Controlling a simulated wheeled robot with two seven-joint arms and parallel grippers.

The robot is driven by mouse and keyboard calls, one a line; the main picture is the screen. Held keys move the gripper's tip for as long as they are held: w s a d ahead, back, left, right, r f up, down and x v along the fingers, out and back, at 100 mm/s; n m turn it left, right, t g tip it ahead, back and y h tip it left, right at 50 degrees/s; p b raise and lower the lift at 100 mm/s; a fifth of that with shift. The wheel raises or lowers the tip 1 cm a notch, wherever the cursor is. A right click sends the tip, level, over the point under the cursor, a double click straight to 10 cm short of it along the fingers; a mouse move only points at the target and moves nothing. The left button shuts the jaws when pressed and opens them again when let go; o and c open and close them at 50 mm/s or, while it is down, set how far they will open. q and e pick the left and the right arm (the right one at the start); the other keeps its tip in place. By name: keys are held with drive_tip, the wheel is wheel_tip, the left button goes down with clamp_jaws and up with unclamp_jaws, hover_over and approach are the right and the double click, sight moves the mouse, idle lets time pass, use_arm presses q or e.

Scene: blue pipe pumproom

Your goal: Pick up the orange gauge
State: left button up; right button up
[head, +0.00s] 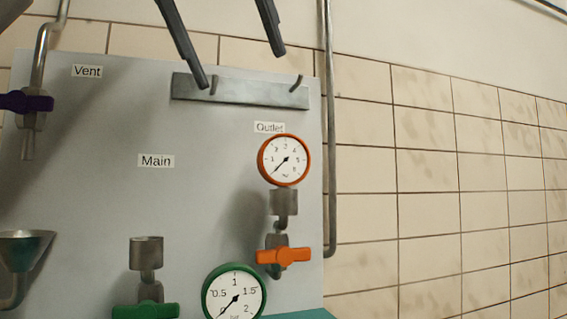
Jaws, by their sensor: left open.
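The orange gauge (284,160) has a round white dial with an orange rim. It sits upright on top of a metal fitting (284,203) under the "Outlet" label, at the right part of the grey panel. My left gripper (239,68) shows at the top of the head view as two dark fingers spread wide apart. It is open and empty, above and a little left of the gauge, in front of the metal hook rail. The gripper does not touch the gauge in the picture. My right gripper is not in view.
A metal rail (240,91) with hooks is on the panel (215,140) above the gauge. An orange valve handle (283,256) is below it. A green gauge (234,295), green handle (146,310), purple handle (25,102) and funnel (22,250) are nearby. A vertical pipe (329,150) runs right.

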sight(273, 138)
use_arm(q)
drive_tip(key=x, duration=1.2)
drive_tip(key=shift+w+f, duration=0.15)
drive_tip(key=shift+w, duration=0.15)
drive_tip(key=shift+w+d+f+p, duration=0.25)
drive_tip(key=shift+w+d+p, duration=0.1)
drive_tip(key=shift+p, duration=0.3)
drive_tip(key=p+x, duration=0.1)
drive_tip(key=x, duration=0.2)
drive_tip(key=shift+w+r+p, duration=0.15)
drive_tip(key=shift+r+p, duration=0.05)
drive_tip(key=shift+p, duration=0.15)
drive_tip(key=shift+w+d+f, duration=0.2)
drive_tip(key=shift+w+f, duration=0.1)
drive_tip(key=shift+f, duration=0.3)
drive_tip(key=shift+s, duration=0.1)
